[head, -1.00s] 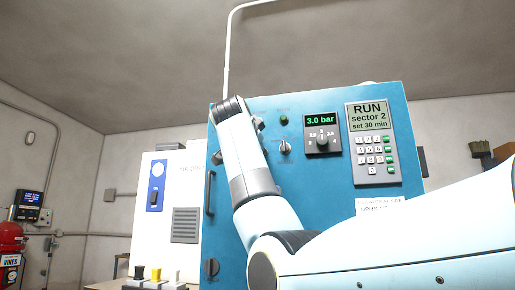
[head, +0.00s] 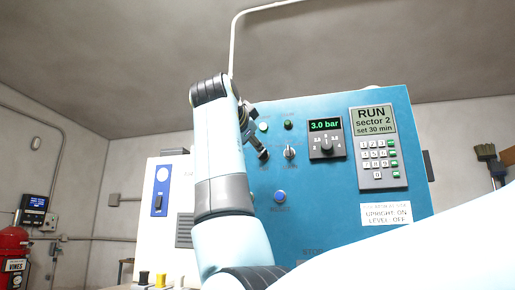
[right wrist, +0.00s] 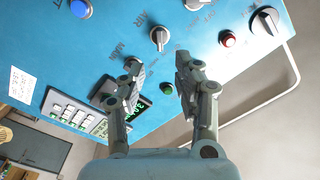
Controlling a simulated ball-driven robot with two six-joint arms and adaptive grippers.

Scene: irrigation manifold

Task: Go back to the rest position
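My right arm rises in front of the blue control panel (head: 340,240) in the head view. Its gripper (head: 259,138) is partly hidden behind my wrist, near the panel's upper left. In the right wrist view the gripper (right wrist: 158,65) has its two fingers spread apart with nothing between them. The panel face lies beyond the fingertips, with a small selector knob (right wrist: 159,37) just past the gap. I cannot tell the exact distance to the panel. My left gripper is in neither view.
The panel carries a 3.0 bar gauge unit (head: 326,140), a keypad reading RUN sector 2 (head: 378,147) and a blue button (head: 280,197). A white cabinet (head: 153,225) stands left, a red extinguisher (head: 14,245) farther left.

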